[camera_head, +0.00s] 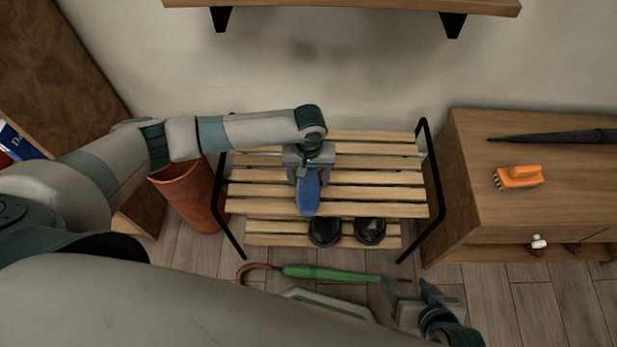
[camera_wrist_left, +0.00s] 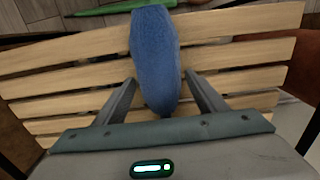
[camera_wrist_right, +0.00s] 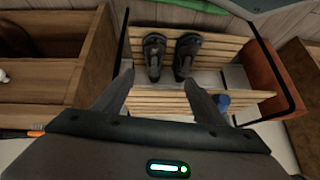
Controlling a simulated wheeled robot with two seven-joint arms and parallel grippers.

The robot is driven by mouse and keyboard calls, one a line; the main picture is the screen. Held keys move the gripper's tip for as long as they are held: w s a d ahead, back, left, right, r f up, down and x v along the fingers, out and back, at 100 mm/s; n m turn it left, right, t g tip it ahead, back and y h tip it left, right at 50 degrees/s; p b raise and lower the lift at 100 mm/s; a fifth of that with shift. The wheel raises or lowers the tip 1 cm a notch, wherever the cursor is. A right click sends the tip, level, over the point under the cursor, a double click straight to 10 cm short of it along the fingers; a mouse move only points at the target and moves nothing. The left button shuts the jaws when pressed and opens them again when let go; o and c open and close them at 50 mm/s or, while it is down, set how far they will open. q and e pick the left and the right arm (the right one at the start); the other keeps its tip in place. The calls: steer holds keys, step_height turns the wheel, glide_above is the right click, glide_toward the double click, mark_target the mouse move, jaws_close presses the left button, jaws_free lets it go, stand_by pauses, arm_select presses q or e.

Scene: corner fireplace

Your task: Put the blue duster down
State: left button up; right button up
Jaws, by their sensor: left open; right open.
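The blue duster (camera_head: 309,192) is on the upper slatted shelf of the wooden rack (camera_head: 385,178), below my left gripper (camera_head: 306,172). In the left wrist view the duster (camera_wrist_left: 154,50) lies across the slats, its narrow end between the two spread fingers of my left gripper (camera_wrist_left: 160,95). The fingers are apart from its sides. My right gripper (camera_head: 415,292) is open and empty, low in front of the rack. In the right wrist view its fingers (camera_wrist_right: 158,95) are spread, with the duster's blue end (camera_wrist_right: 221,101) beyond the right finger.
Dark shoes (camera_head: 369,231) stand on the lower shelf. A green umbrella (camera_head: 330,273) lies on the floor in front. An orange brush (camera_head: 518,176) and a black umbrella (camera_head: 560,136) lie on the cabinet (camera_head: 470,150) at right. A terracotta bin (camera_head: 188,194) stands left of the rack.

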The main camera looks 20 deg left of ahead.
arm_select(q)
steer(key=shift+r, duration=0.4)
step_height(320, 180, up, 10)
steer(key=shift+r+p, duration=0.1)
steer(key=shift+p, duration=1.1)
steer(key=shift+r, duration=0.5)
arm_select(e)
steer(key=s+d+g, duration=0.1)
steer(key=s+d+g+h, duration=0.1)
steer(key=d, duration=0.1)
steer(key=shift+s+d+f, duration=0.15)
steer(key=shift+s+f, duration=0.1)
steer(key=shift+f, duration=0.1)
steer(key=shift+w+r, duration=0.15)
steer(key=shift+r, duration=0.1)
steer(key=shift+a, duration=0.2)
